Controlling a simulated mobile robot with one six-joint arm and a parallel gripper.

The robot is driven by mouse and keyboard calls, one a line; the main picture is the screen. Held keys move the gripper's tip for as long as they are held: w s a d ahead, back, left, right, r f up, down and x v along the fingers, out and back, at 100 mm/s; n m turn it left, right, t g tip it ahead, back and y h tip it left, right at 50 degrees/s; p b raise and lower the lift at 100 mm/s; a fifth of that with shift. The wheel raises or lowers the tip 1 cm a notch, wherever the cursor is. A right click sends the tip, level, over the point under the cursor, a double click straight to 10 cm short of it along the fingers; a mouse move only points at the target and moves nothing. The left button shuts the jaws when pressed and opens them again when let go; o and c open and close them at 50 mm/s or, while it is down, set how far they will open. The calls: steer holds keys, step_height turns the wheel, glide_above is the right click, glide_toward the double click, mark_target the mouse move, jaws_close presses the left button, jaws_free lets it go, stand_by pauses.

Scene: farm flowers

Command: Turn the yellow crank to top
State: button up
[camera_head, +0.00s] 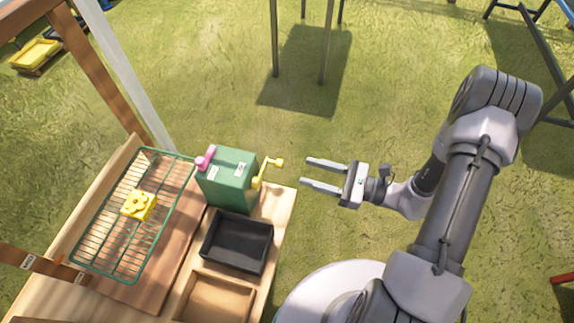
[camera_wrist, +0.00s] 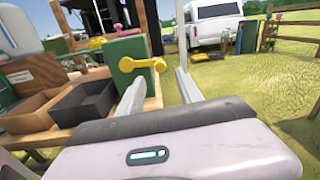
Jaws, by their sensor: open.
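The yellow crank (camera_head: 267,172) sits on the right side of a green box (camera_head: 229,178) at the table's corner. In the wrist view the crank (camera_wrist: 142,64) lies roughly level across the face of the green box (camera_wrist: 133,84), with a round knob at each end. In the head view a pink handle (camera_head: 206,158) shows on the box's left top. My gripper (camera_head: 323,173) is open and empty, to the right of the crank and apart from it. Its two fingers (camera_wrist: 158,88) point toward the box in the wrist view.
A black tray (camera_head: 237,243) and a wooden tray (camera_head: 214,299) stand in front of the box on the wooden table. A green wire rack (camera_head: 112,247) with a yellow piece (camera_head: 139,205) lies at left. Open grass lies right of the table.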

steer(key=b+x, duration=0.1)
steer(key=x, duration=0.6)
steer(key=shift+a, duration=0.2)
steer(key=shift+w, duration=0.15)
jaws_close()
stand_by(0.9)
